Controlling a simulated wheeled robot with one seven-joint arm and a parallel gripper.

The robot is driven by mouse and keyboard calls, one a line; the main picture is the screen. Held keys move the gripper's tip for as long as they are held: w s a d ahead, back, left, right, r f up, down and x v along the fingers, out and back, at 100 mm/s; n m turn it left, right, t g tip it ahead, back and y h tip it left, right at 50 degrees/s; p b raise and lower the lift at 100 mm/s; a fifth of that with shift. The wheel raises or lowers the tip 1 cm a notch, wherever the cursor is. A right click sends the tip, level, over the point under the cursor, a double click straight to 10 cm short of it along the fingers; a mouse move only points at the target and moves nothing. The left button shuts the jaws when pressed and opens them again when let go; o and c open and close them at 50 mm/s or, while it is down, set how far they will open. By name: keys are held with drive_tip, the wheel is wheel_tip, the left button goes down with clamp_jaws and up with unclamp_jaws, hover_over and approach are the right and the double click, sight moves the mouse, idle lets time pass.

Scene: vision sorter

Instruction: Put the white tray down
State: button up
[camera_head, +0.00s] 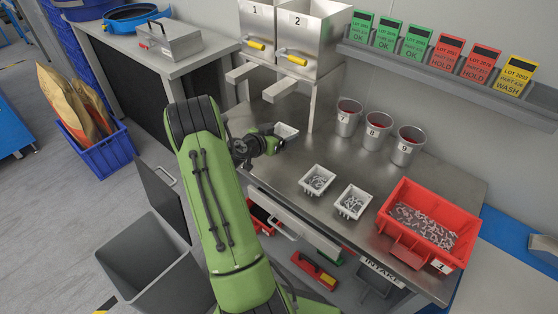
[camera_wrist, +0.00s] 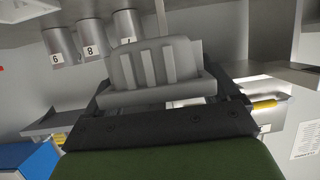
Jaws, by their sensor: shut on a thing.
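A small white tray (camera_head: 287,131) is at my gripper (camera_head: 273,142), over the left part of the steel bench (camera_head: 330,150), below and in front of the hoppers. My gripper is shut on the tray. In the wrist view a pale ribbed body, which looks like the tray (camera_wrist: 155,65), fills the space between the dark fingers (camera_wrist: 170,100). I cannot tell whether the tray touches the bench or what is in it. Two other white trays, one (camera_head: 318,181) left of the other (camera_head: 352,201), stand on the bench with small metal parts in them.
Two hoppers (camera_head: 313,35) with yellow handles stand behind. Three metal cups (camera_head: 378,131) stand at the back of the bench. A red bin (camera_head: 447,197) of small parts is at the right. Bare bench lies between the held tray and the other trays.

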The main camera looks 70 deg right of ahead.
drive_tip(key=shift+s+f+m+g, duration=0.2)
drive_tip(key=shift+s+f, duration=0.15)
drive_tip(key=shift+s, duration=0.2)
drive_tip(key=shift+s+f+m+g, duration=0.1)
drive_tip(key=shift+s+f+g, duration=0.1)
drive_tip(key=shift+s+f, duration=0.25)
wheel_tip(320, 180, down, 9)
drive_tip(key=shift+s+r+b, duration=0.15)
drive_tip(key=shift+b, duration=0.5)
drive_tip(key=o, duration=0.9)
drive_tip(key=shift+a+r, duration=0.1)
drive_tip(key=shift+r, duration=0.05)
drive_tip(key=v, duration=1.2)
drive_tip(key=shift+r, duration=0.15)
